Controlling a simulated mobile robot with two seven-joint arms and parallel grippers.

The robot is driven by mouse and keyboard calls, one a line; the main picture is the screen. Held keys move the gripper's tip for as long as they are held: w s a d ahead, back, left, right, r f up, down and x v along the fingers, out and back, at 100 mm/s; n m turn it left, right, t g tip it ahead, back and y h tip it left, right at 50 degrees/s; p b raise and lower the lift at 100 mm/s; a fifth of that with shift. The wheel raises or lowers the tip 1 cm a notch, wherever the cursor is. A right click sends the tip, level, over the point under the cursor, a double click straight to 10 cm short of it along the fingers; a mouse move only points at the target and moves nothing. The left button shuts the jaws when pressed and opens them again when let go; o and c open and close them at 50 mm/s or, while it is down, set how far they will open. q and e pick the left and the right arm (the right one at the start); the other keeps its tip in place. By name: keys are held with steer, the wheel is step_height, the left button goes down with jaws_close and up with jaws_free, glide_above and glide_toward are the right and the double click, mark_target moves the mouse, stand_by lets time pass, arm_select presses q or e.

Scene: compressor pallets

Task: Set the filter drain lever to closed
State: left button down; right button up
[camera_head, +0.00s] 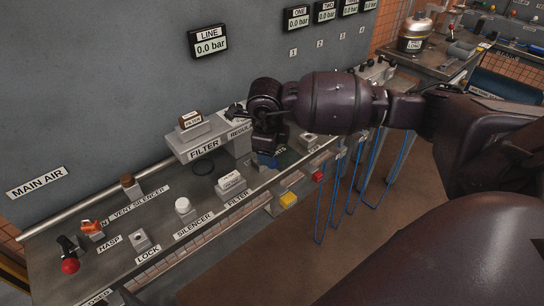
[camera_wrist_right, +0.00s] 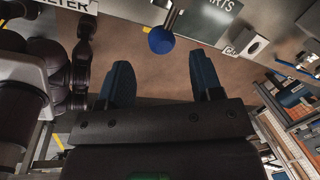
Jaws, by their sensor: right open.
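The filter housing (camera_head: 204,142) stands on the bench with a FILTER label on its front. In the right wrist view a short metal lever with a blue ball knob (camera_wrist_right: 161,40) comes down from the top edge. It appears to be the filter drain lever; its mounting is cut off and its open or closed position cannot be read. My right gripper (camera_head: 266,160) points down beside the filter housing and hides what is behind it. In the wrist view its two dark blue fingers (camera_wrist_right: 164,82) are apart with nothing between them, and the knob is beyond their tips. My left gripper is not seen.
A green PARTS mat (camera_wrist_right: 216,15) lies beside the lever. On the bench are a red-knobbed lever (camera_head: 70,265), a white silencer (camera_head: 183,206), a filter block (camera_head: 231,183) and a lock block (camera_head: 140,240). Blue hoses (camera_head: 355,185) hang off the front edge.

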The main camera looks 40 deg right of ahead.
steer(key=r, duration=0.3)
steer(key=a+r, duration=0.1)
steer(key=r, duration=0.1)
steer(key=shift+s+r, duration=0.1)
steer(key=shift+s, duration=0.25)
